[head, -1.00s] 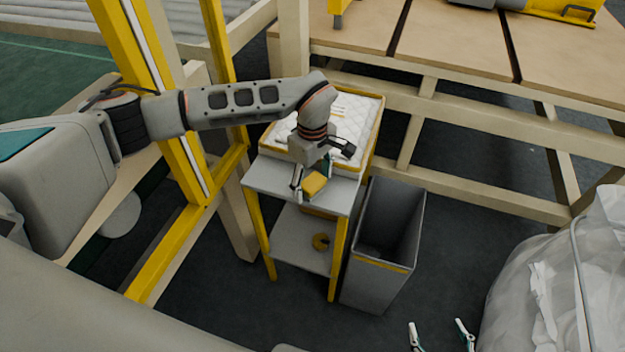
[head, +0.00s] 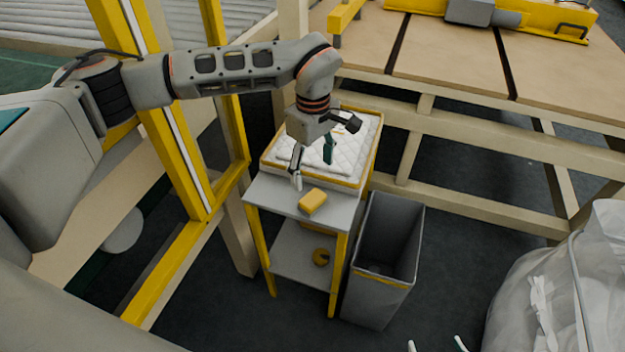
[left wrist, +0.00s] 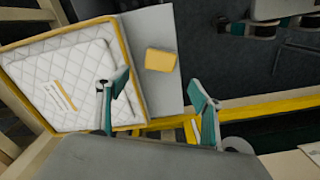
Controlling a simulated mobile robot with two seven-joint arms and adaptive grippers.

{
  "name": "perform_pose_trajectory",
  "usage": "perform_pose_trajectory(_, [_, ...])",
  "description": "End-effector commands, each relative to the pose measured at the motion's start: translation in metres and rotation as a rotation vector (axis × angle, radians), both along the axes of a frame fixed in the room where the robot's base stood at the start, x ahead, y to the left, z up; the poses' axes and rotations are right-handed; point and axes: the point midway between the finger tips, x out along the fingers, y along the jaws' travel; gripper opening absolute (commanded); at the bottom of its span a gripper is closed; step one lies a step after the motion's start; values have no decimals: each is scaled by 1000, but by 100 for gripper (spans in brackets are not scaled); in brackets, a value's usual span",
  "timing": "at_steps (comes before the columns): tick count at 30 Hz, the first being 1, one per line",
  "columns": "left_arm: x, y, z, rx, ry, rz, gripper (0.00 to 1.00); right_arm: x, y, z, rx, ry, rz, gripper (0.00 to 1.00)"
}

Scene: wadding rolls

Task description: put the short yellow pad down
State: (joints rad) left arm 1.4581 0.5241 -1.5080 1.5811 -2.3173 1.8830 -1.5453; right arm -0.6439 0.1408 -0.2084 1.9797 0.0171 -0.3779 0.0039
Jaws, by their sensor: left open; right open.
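The short yellow pad (head: 312,201) lies flat on the bare grey top of the small side table (head: 273,197), near its front right edge. It also shows on that grey top in the left wrist view (left wrist: 160,59). My left gripper (head: 314,172) is open and empty, above and behind the pad, apart from it. Its two teal fingers also show wide apart in the left wrist view (left wrist: 158,100). My right gripper (head: 436,345) shows only as fingertips at the bottom edge of the head view, spread apart with nothing seen between them.
A yellow-rimmed tray (head: 372,150) with white quilted wadding (head: 345,140) sits on the table behind the pad. A roll of yellow tape (head: 321,257) is on the lower shelf. A grey bin (head: 385,290) stands right of the table. A clear bag (head: 560,290) is at the right.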

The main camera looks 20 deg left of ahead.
Motion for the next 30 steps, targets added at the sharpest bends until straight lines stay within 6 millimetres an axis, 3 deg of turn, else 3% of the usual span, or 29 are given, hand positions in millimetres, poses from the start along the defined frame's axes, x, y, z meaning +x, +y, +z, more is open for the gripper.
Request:
perform_pose_trajectory(5, [-3, -4, 9, -12, 9, -2, 66, 0, 0, 1, 2, 0, 0, 66])
perform_pose_trajectory(8, [-21, -29, -5, -85, 55, -6, 66, 0, 0, 2, 3, -2, -1, 66])
perform_pose_trajectory(11, [-56, -78, -25, -242, 149, 7, 66, 1, 0, 3, 3, -4, -1, 66])
perform_pose_trajectory(12, [-74, -103, -31, -325, 199, 20, 66, 2, 0, 3, 3, -6, -1, 66])
perform_pose_trajectory(15, [-120, -166, -33, -549, 344, 92, 66, 3, 0, 4, 4, -7, -1, 66])
perform_pose_trajectory(19, [-165, -231, -9, -831, 554, 241, 66, 4, 0, 5, 2, -10, -2, 66])
perform_pose_trajectory(23, [-186, -273, 30, -1086, 785, 452, 66, 4, 0, 5, 2, -10, -2, 66])
perform_pose_trajectory(27, [-178, -288, 71, -1327, 1051, 745, 66, 4, -1, 5, 1, -11, -2, 66])
perform_pose_trajectory(30, [-156, -280, 88, -1470, 1248, 991, 66, 4, -1, 5, 1, -11, -2, 66])
